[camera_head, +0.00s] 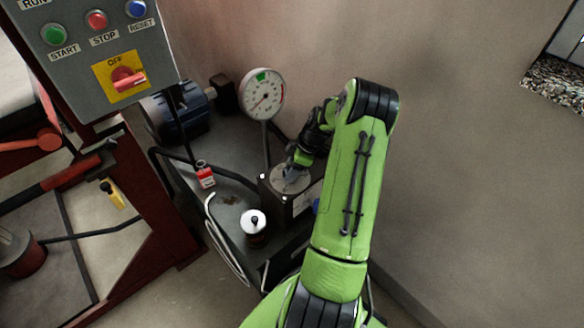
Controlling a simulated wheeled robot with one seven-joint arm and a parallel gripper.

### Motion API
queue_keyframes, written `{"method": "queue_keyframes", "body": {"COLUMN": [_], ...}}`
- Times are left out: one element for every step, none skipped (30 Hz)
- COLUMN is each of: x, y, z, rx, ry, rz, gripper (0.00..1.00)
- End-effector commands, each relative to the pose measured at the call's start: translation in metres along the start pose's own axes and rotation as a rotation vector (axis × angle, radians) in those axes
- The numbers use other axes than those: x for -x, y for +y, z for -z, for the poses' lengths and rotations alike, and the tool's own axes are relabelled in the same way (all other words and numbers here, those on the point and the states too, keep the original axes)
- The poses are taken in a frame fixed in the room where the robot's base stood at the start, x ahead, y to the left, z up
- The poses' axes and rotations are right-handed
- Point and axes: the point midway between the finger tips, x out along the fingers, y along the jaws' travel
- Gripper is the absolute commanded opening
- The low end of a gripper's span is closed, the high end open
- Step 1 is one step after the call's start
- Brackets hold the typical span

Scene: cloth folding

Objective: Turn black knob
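My green and black arm reaches up from the bottom, and my gripper (290,172) points down at a round grey disc (287,182) on top of a dark box (274,200). The fingertips are small and partly shadowed, so I cannot tell whether they are apart, touch the disc or grip anything. No black knob shows clearly on this disc; my gripper covers part of it. A small black knob-like piece (254,221) stands in the middle of a white round dial to the lower left of my gripper, apart from it.
A round white gauge (262,94) stands on a post behind the box. A blue motor (178,116) and a red tag (205,177) are to the left. A control panel (92,50) with buttons and a red switch is at upper left. A plain wall is on the right.

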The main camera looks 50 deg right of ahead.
Motion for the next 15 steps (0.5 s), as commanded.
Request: {"method": "queue_keyframes", "body": {"x": [0.0002,0.0002,0.0002,0.0002,0.0003,0.0003,0.0003,0.0003,0.0003,0.0003,0.0004,0.0003,0.0003,0.0003,0.0001], "y": [0.0000,0.0000,0.0000,0.0000,0.0000,0.0000,0.0000,0.0000,0.0000,0.0000,0.0000,0.0000,0.0000,0.0000,-0.0003], "z": [0.0000,0.0000,-0.0001,0.0000,-0.0001,-0.0001,-0.0001,-0.0001,-0.0001,-0.0001,-0.0001,-0.0001,-0.0001,-0.0001,-0.0001], "rx": [0.000,0.000,0.000,0.000,0.000,0.000,0.000,0.000,-0.001,-0.002,-0.003,-0.006,-0.010,-0.014,-0.024], "ry": [0.000,0.000,0.000,0.000,0.000,0.000,0.000,0.000,0.000,0.000,0.000,0.000,0.000,0.000,0.000], "rz": [0.000,0.000,0.000,0.000,0.000,0.000,0.000,0.000,0.000,-0.001,-0.001,-0.003,-0.005,-0.007,-0.010], "gripper": [0.49,0.44,0.38,0.33,0.29,0.23,0.18,0.17,0.17,0.17,0.17,0.17,0.17,0.17,0.17]}}
